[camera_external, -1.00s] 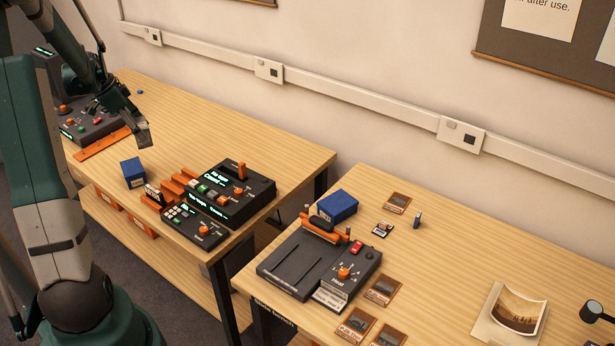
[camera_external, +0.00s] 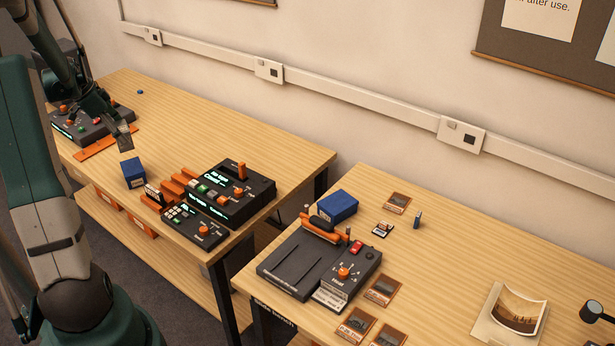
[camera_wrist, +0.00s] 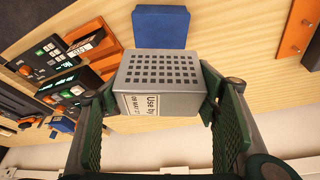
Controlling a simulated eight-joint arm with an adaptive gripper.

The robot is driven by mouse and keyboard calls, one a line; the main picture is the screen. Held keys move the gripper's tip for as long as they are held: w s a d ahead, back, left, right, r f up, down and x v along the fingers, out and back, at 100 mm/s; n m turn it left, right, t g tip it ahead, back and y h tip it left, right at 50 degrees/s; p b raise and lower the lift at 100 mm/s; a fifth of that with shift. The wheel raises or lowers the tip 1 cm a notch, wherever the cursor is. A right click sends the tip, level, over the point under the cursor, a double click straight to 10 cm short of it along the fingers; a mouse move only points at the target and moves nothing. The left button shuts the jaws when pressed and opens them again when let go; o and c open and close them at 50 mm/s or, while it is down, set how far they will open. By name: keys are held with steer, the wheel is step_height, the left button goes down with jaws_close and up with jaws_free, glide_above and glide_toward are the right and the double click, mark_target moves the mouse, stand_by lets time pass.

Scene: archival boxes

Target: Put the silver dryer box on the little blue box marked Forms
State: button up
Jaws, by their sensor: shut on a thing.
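The silver dryer box (camera_wrist: 163,82), with a grid of holes and a white "Use by" label, is held between the green finger pads of my gripper (camera_wrist: 165,110) in the wrist view. In the external view my gripper (camera_external: 120,130) holds the silver box (camera_external: 122,140) in the air above the left table, just behind a small blue box (camera_external: 133,172). That blue box also shows in the wrist view (camera_wrist: 160,24), beyond the silver box. A larger blue box (camera_external: 338,205) stands on the right table. I cannot read which one is marked Forms.
An orange rack (camera_external: 180,185) and a black control unit (camera_external: 240,185) stand right of the small blue box. Another black device (camera_external: 90,125) with an orange strip (camera_external: 100,146) stands at the far left. The table's back middle is clear.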

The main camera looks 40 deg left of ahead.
steer(key=shift+f, duration=2.8)
steer(key=shift+f+b, duration=0.4)
steer(key=shift+f, duration=1.5)
steer(key=shift+f, duration=0.2)
steer(key=o, duration=1)
steer(key=shift+r, duration=0.25)
steer(key=p+v, duration=0.1)
steer(key=v, duration=1.1)
